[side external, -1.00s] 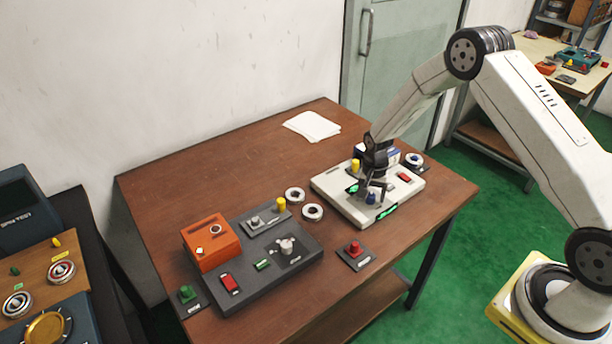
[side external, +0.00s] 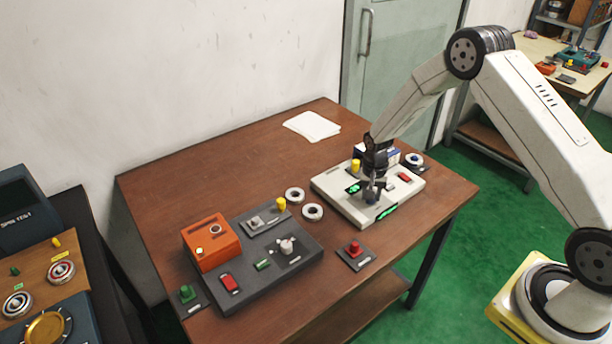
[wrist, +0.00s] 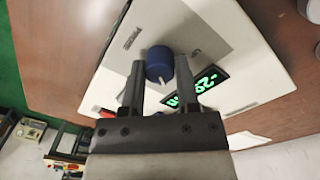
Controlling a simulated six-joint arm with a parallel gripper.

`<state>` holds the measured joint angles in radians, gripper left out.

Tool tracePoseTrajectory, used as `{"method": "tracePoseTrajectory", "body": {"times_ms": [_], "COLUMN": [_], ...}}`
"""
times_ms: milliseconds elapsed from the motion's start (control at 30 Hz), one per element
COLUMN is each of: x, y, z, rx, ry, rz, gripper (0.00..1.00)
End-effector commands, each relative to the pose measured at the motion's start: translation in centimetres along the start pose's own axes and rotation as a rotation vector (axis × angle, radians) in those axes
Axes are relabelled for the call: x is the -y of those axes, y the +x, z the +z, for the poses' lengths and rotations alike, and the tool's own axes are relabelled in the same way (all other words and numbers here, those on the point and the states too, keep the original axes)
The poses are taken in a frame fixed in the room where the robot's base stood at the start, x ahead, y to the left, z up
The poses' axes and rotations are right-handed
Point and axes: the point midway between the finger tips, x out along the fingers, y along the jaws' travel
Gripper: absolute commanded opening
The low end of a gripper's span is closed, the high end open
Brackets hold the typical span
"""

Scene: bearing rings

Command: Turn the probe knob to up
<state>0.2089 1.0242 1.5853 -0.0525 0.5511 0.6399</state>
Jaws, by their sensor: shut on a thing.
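The blue knob (wrist: 160,64) stands on the pale panel of the white instrument box (wrist: 108,88). A white pointer mark shows on its edge, toward the bottom of the wrist view. My gripper (wrist: 159,70) is shut on the blue knob, with one finger on each side of it. In the side view my gripper (side external: 370,195) is down at the white box (side external: 335,200) and mostly hides the knob. A lit green display (wrist: 207,80) is to the right of the knob in the wrist view.
A yellow button (side external: 355,166) and a red switch (side external: 405,176) are near my gripper on the box. Bearing rings (side external: 312,212) lie to its left. A grey panel (side external: 255,285) and a red button box (side external: 355,252) stand nearer the camera. The table's back left is clear.

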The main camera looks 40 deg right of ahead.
Motion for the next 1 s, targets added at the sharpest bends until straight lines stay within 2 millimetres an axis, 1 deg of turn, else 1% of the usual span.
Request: {"method": "tracePoseTrajectory", "body": {"times_ms": [1000], "x": [-0.02], "y": [-0.05], "z": [0.08], "rx": [-0.031], "ry": [-0.938], "rz": [0.000], "gripper": [0.00]}}
